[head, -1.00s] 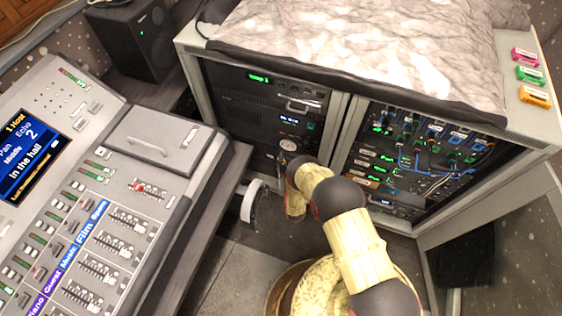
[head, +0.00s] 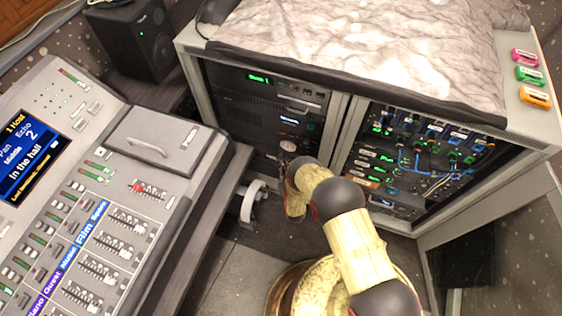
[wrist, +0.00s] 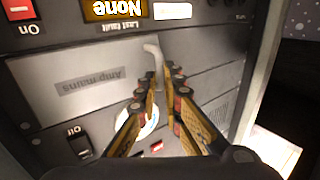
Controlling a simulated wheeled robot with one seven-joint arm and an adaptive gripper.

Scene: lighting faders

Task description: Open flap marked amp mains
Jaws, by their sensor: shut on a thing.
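The grey flap marked Amp mains (wrist: 88,80) fills the left of the wrist view, its label upside down. A pale, curved handle (wrist: 153,52) stands at the flap's right side. My gripper (wrist: 163,82) has its two fingers around the lower part of this handle, shut on it. How far the flap stands from its panel, if at all, I cannot tell. In the head view my gripper (head: 284,158) is at the lower part of the left rack bay, and my wrist hides the flap.
A rocker switch (wrist: 80,143) sits beside the flap, and a round white dial (wrist: 150,125) is partly hidden behind my fingers. In the head view the mixing desk (head: 110,200) stands left, close to the rack (head: 262,115). A white roll (head: 250,200) hangs at the desk's side.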

